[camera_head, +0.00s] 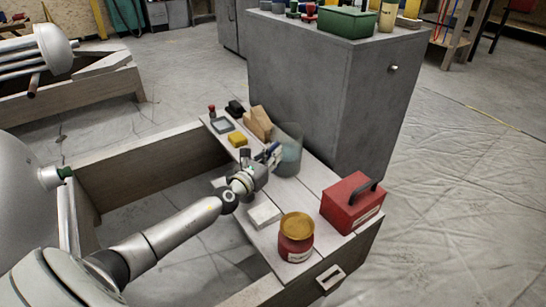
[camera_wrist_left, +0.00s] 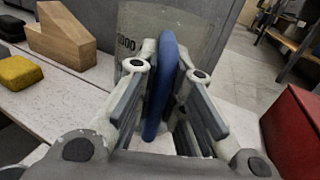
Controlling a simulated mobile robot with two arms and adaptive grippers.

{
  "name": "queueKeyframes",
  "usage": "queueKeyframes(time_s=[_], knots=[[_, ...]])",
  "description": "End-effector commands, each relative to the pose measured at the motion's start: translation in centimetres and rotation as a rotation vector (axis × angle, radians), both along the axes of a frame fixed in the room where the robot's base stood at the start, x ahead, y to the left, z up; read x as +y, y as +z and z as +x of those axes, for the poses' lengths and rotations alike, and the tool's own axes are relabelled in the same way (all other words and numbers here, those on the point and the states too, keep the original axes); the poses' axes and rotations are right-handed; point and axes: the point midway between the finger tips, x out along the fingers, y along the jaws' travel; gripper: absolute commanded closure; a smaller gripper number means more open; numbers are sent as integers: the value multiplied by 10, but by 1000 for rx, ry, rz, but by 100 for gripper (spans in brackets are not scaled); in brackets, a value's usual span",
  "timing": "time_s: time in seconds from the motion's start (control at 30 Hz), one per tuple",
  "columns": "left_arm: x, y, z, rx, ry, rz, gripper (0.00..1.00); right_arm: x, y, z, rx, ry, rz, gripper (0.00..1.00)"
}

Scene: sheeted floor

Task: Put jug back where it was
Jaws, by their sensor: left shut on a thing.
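The jug (camera_head: 289,158) is clear, with a blue handle. It is upright at the far edge of the wooden bench top, in front of the grey cabinet. My left gripper (camera_head: 272,155) is at the jug's near left side, shut on its handle. In the left wrist view the blue handle (camera_wrist_left: 160,88) runs between the two fingers, and the clear jug wall (camera_wrist_left: 190,27) with dark printed marks is just beyond. I cannot tell whether the jug's base touches the bench top. My right gripper is not in view.
A red toolbox (camera_head: 352,203) and a red jar (camera_head: 296,240) stand to the right. The grey cabinet (camera_head: 310,95) rises close behind.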

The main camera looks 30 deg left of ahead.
Motion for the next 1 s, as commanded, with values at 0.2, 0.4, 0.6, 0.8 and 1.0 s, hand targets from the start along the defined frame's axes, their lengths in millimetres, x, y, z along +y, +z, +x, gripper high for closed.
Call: queueKeyframes(time_s=[0.2,0.4,0.6,0.8,1.0], knots=[[0,-1,0,0,0,0,83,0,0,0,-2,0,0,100],[0,-1,0,0,0,0,68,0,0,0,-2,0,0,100],[0,0,0,0,0,0,68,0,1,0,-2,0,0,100],[0,0,-8,1,-1,1,68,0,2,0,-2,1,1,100],[0,0,-35,3,-1,2,68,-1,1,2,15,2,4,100]])
